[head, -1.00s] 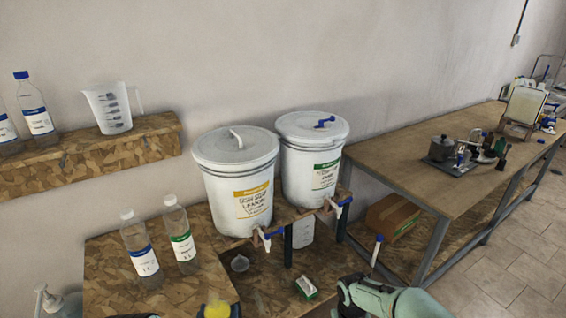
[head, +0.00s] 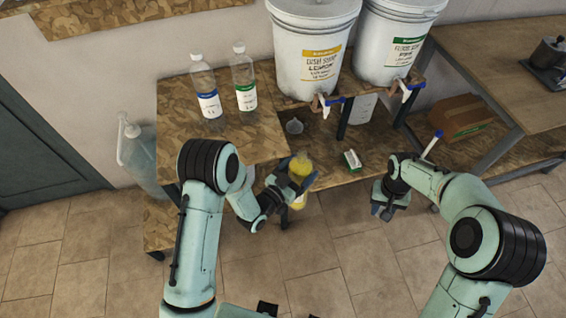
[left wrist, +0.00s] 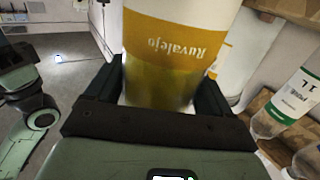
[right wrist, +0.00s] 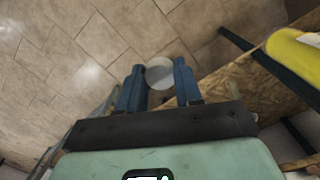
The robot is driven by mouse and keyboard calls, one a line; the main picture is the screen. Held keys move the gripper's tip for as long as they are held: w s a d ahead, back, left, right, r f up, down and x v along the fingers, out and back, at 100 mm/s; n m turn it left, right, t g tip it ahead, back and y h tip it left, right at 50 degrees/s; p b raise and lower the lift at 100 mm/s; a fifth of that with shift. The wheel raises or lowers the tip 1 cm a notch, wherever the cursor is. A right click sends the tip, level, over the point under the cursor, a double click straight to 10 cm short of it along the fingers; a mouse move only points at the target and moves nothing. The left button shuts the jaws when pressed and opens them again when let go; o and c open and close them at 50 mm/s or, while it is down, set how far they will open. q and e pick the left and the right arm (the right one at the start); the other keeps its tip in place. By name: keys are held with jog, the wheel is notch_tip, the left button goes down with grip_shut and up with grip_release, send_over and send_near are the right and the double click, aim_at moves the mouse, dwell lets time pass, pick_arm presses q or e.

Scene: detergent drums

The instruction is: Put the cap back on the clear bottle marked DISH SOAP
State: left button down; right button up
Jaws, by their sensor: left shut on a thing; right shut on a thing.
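A clear bottle of yellow liquid (head: 299,166) is held roughly upright in my left gripper (head: 292,184), in front of the bench. In the left wrist view the jaws close around the bottle (left wrist: 170,42), whose orange-and-white label reads "Ruvalejo"; the words DISH SOAP cannot be read on it. My right gripper (head: 384,208) is to the right of the bottle and apart from it. In the right wrist view its fingertips pinch a round white cap (right wrist: 159,73). The bottle's yellow body (right wrist: 296,52) shows at that view's right edge. Its mouth is not clear.
Two white drums, DISH SOAP LEMON (head: 305,45) and green-labelled (head: 393,40), have blue-handled taps. Open floor is in front.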

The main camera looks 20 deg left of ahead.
pick_arm(q)
jog(key=d+m+h, duration=0.1)
jog(key=d+m+g+h, duration=0.1)
jog(key=d, duration=0.1)
jog(key=d+f+g+h, duration=0.1)
jog(key=d, duration=0.1)
jog(key=shift+w+m+h, duration=0.4)
pick_arm(e)
jog(key=w+a+r, duration=0.2)
jog(key=a+r, duration=0.7)
jog(key=a, duration=0.1)
jog(key=w+a+r, duration=0.3)
jog(key=a+r, duration=0.6)
jog(key=a, duration=0.2)
jog(key=shift+w+r+t+y, duration=0.2)
jog(key=shift+r+t+y, duration=0.1)
jog(key=shift+t, duration=0.1)
jog(key=shift+f, duration=2.05)
